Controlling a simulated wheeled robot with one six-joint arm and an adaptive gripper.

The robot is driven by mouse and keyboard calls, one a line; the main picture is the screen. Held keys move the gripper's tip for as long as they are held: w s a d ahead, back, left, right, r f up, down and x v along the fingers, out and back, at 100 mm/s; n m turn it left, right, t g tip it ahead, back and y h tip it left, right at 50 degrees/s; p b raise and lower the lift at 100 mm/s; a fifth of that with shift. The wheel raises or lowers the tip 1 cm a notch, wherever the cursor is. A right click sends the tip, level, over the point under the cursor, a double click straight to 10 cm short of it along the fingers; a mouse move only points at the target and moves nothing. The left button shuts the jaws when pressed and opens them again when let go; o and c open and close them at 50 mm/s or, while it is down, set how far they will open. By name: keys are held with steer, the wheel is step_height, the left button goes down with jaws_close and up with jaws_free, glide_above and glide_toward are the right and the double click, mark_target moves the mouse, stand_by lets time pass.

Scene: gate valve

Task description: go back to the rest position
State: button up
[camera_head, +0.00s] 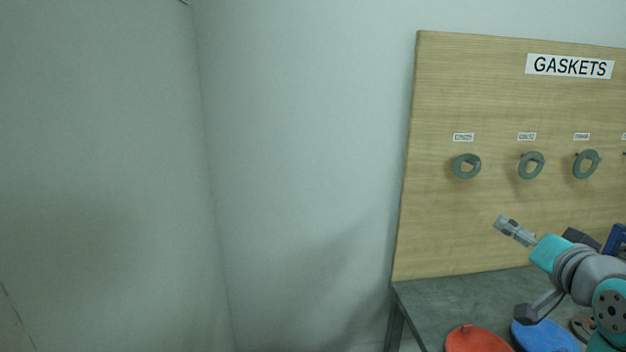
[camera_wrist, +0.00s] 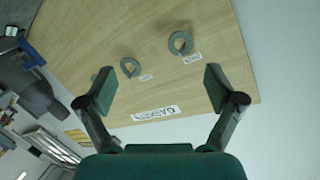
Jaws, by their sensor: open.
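My gripper (camera_head: 505,224) shows at the right of the head view, raised above the workbench and in front of the wooden board. In the wrist view my gripper (camera_wrist: 158,88) is open, with its two fingers wide apart and nothing between them. The wooden board (camera_head: 440,230) carries a GASKETS sign (camera_head: 569,66) and green ring gaskets hung in a row: a left one (camera_head: 459,172), a middle one (camera_head: 524,172) and a right one (camera_head: 579,172). The board also shows tilted in the wrist view (camera_wrist: 130,30), beyond the fingers.
A grey workbench (camera_head: 415,300) stands below the board. A red round dish (camera_head: 475,341) and a blue round dish (camera_head: 545,337) lie on it near my arm. A blue object (camera_head: 614,240) stands at the right edge. The left side shows bare walls and free room.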

steer(key=s+a+f, duration=0.1)
steer(key=a+f, duration=0.2)
steer(key=f, duration=0.6)
steer(key=s+a+f, duration=0.1)
steer(key=a+f, duration=0.3)
steer(key=f, duration=0.5)
steer(key=s+a+f+n, duration=0.2)
steer(key=s+a+f, duration=0.4)
steer(key=s+f, duration=0.5)
steer(key=s+a+f+n, duration=0.1)
steer(key=s+a+f, duration=0.15)
steer(key=s, duration=0.25)
steer(key=s+a+f+n+y, duration=0.1)
steer(key=s+f, duration=0.2)
steer(key=s, duration=0.1)
steer(key=s+a+f+n, duration=0.1)
steer(key=s+a+f, duration=0.15)
steer(key=s, duration=0.25)
steer(key=s+a+r+n+y, duration=0.1)
steer(key=s+a+n+y, duration=0.1)
steer(key=s, duration=1.3)
steer(key=shift+s+a+r+n+g, duration=0.2)
steer(key=shift+s+a+n+g, duration=0.15)
steer(key=shift+n, duration=0.25)
